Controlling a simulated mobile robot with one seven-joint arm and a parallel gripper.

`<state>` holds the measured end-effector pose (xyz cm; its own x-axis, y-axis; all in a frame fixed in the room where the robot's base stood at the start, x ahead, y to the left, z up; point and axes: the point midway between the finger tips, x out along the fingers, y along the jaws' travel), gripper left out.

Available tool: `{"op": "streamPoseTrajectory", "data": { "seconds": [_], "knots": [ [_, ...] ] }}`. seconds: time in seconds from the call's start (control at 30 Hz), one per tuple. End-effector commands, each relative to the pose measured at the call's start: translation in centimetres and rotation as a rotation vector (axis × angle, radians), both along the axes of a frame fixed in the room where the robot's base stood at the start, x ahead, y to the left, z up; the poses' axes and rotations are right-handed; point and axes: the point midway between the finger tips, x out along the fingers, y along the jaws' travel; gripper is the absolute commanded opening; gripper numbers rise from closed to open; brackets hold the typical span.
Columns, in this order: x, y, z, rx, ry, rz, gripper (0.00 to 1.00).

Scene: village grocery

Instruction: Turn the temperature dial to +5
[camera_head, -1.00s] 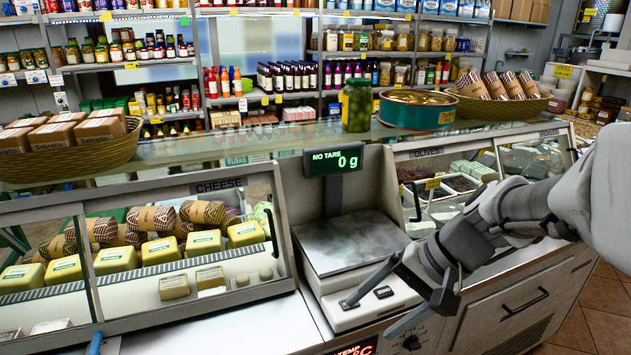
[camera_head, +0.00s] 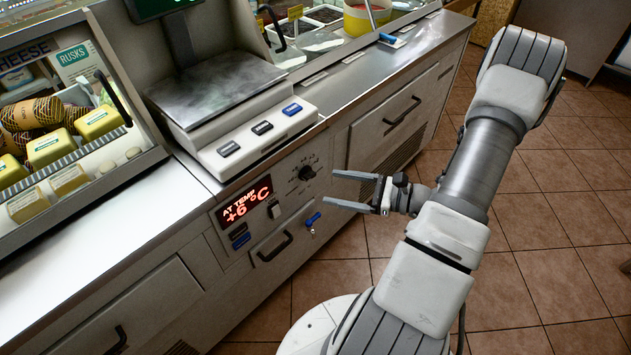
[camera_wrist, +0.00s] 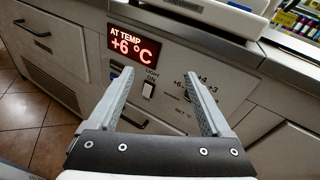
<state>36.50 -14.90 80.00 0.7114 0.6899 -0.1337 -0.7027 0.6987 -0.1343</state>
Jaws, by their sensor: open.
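The black round temperature dial (camera_head: 306,173) sits on the counter's front panel, with a ring of printed marks around it. In the wrist view the dial is mostly hidden behind a finger; printed marks such as +4 and +3 show beside it. The red display (camera_head: 244,202) reads "AT TEMP +6 °C"; it also shows in the wrist view (camera_wrist: 134,47). My gripper (camera_head: 328,190) is open and empty, its fingers pointing at the panel just right of and below the dial. I see no clear contact with the dial. In the wrist view my gripper (camera_wrist: 160,85) spans the light switch.
The light switch (camera_head: 275,210) lies between display and dial. A drawer handle (camera_head: 274,247) and a blue-tagged key (camera_head: 312,222) are below. The scale (camera_head: 225,100) stands on the counter above. The tiled floor (camera_head: 540,230) at right is clear.

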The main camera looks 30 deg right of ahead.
Motion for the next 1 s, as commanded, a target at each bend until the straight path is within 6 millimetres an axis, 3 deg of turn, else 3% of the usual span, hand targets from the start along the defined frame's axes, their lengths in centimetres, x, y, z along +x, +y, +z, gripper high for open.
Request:
{"op": "streamPoseTrajectory", "data": {
  "seconds": [0.03,0.1,0.33,0.5,0.63,1.0],
  "knots": [
    [-0.5,-1.0,-2.5,0.062,0.014,-0.073,0.82],
    [-1.1,-2.2,-4.7,0.135,0.027,-0.168,0.82],
    [-2.7,-4.7,-9.8,0.3,0.049,-0.387,0.82],
    [-2.9,-5.2,-10.8,0.337,0.051,-0.439,0.82],
    [-1.9,-4.8,-10.8,0.337,0.051,-0.439,0.82],
    [5.3,-2.1,-10.9,0.337,0.051,-0.435,0.82]
  ]
}}
